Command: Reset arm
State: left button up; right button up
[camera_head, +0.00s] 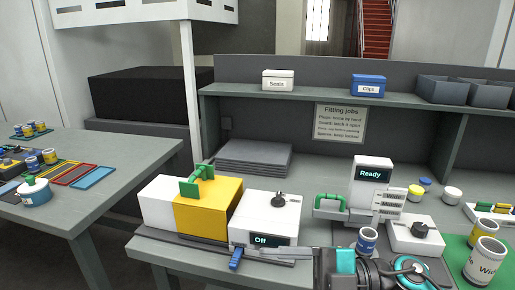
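A dark arm with teal parts, which looks like my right arm, comes in at the bottom edge, right of centre. A thin grey bar (280,251) runs left from the arm towards a blue handle (236,258) at the front of the bench. I cannot tell whether this bar belongs to my gripper or to the machine. My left arm and gripper do not show. The white and yellow machine (208,207) has a green handle (197,180) on top. The white box beside it (265,218) has a dark knob and a display reading "Off".
A white unit (371,172) reads "Ready". A small blue-labelled can (366,241) and a white box with a black knob (415,236) stand close to the arm. The left table (120,165) holds cans and coloured trays.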

jog(key=w+d+f+m+t+h, duration=0.3)
jog(key=d+f+m+t+h, duration=0.1)
jog(key=m+t, duration=0.5)
jog(key=w+d+f+m+t+h, duration=0.3)
jog(key=d+f+m+t+h, duration=0.1)
jog(key=m+t, duration=0.55)
jog(key=s+d+f+m+g+h, duration=0.3)
jog(key=s+f, duration=0.3)
jog(key=f, duration=0.4)
jog(key=s+d+f+m+g+h, duration=0.3)
jog(key=s+f+g+h, duration=0.1)
jog(key=f, duration=0.6)
jog(key=shift+s+d+f+h, duration=0.3)
jog(key=shift+s+f+h, duration=0.05)
jog(key=shift+s+h, duration=0.6)
jog(key=shift+m, duration=0.25)
